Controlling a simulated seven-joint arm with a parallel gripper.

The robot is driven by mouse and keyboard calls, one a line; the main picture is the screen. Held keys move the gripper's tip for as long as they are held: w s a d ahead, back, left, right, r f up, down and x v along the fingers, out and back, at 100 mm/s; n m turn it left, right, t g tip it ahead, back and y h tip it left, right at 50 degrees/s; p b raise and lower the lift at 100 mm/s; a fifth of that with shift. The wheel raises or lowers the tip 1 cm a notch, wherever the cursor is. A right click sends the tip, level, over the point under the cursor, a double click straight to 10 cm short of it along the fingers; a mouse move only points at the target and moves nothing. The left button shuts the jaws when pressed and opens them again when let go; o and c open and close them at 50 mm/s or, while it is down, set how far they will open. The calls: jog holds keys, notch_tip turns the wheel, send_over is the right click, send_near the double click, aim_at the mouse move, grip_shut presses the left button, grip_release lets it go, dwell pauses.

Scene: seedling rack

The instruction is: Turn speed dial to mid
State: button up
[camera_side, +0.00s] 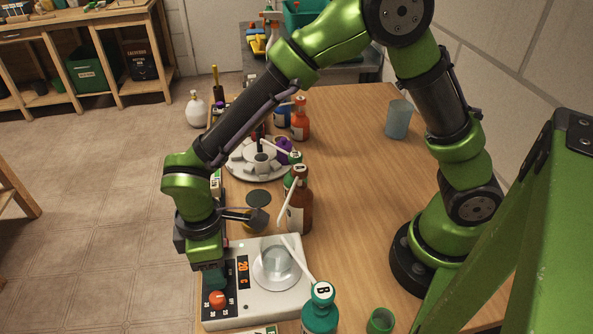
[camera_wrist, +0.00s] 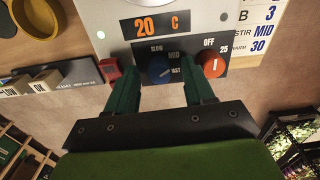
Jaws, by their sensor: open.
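The white stirrer-hotplate (camera_side: 255,312) stands at the front of the bench, with an orange "20 C" display (camera_wrist: 157,25) on its dark front panel. The blue speed dial (camera_wrist: 160,69) is below the display, with SLOW, MID and FAST printed around it. Its pointer setting is too small to tell. My gripper (camera_wrist: 161,80) is open, its two green fingers on either side of the blue dial; I cannot tell whether they touch it. In the side view my gripper (camera_side: 208,283) hangs at the panel and hides the blue dial.
A red dial (camera_wrist: 214,65) marked OFF and 25 sits close beside the right finger. A glass beaker (camera_side: 278,260) stands on the hotplate. A teal bottle B (camera_side: 320,312) and a brown bottle (camera_side: 300,212) stand nearby. A card (camera_wrist: 262,28) reads STIR MID.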

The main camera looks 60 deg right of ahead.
aim_at(225, 269)
notch_tip(225, 269, up, 17)
dwell(0.4)
jog(key=shift+w, duration=0.15)
jog(key=s+d+r+m+t+y, duration=0.1)
jog(key=s+d+m+t, duration=0.2)
jog(key=d, duration=0.9)
jog(key=s+d+r+m+t, duration=0.1)
jog(key=s+d+m+t, duration=0.3)
jog(key=d+m, duration=0.6)
jog(key=shift+s+d+r+m+y, duration=0.25)
jog(key=shift+s+d+y, duration=0.2)
jog(key=shift+d, duration=0.65)
jog(key=shift+a, duration=0.1)
